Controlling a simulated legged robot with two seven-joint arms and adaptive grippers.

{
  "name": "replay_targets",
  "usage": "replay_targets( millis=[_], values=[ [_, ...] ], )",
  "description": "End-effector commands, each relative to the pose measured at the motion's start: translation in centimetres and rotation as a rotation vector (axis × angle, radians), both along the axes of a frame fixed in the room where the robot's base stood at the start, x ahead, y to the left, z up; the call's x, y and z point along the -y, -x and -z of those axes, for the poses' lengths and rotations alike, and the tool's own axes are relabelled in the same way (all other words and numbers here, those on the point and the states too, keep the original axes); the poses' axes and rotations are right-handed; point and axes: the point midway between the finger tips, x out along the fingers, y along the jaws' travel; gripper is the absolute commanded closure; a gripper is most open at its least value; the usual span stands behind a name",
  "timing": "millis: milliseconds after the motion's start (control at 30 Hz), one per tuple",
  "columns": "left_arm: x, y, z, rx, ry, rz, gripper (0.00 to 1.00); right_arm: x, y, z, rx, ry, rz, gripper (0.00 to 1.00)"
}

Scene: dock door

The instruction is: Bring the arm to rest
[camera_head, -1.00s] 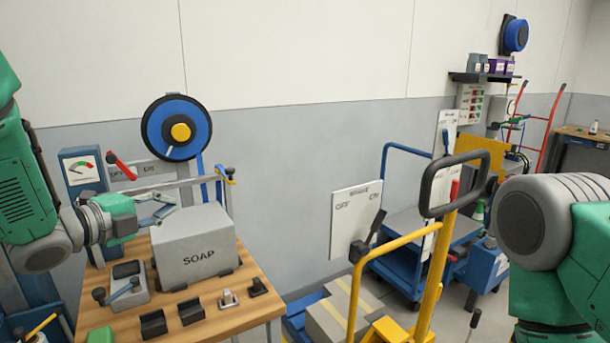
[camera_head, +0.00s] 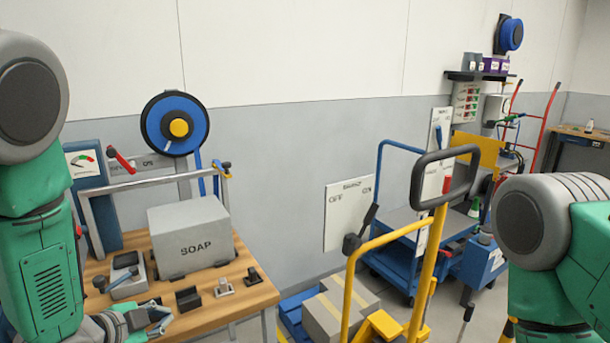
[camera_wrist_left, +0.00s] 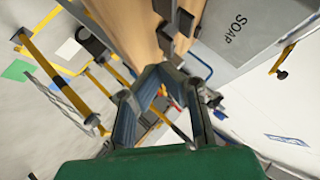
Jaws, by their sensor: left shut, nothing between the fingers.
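My left arm (camera_head: 48,270) hangs down along the left edge of the head view.
A grey SOAP box (camera_head: 192,247) stands on the wooden table (camera_head: 225,310), with small black blocks (camera_head: 188,299) and a lever box (camera_head: 125,277) near it.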

Motion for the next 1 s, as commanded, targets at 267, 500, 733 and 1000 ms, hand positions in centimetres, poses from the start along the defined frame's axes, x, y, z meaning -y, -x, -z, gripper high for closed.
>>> replay_targets(
  millis=[267,500,733,1000],
  values=[
    [-0.7,15.9,14.8,-0.561,0.23,-0.51,1.0,0.1,0.0,0.8,0.0,0.001,0.002,0.6],
    [-0.6,28.5,19.7,-0.886,0.289,-0.902,1.0,0.0,0.0,1.1,0.0,0.0,0.001,0.6],
    [-0.1,32.4,20.1,-0.968,0.286,-1.029,1.0,0.0,0.0,1.2,0.0,0.0,0.001,0.6],
    [-0.1,32.3,20.1,-0.966,0.287,-1.028,1.0,0.1,0.0,1.1,0.0,0.001,0.001,0.6]
  ],
)
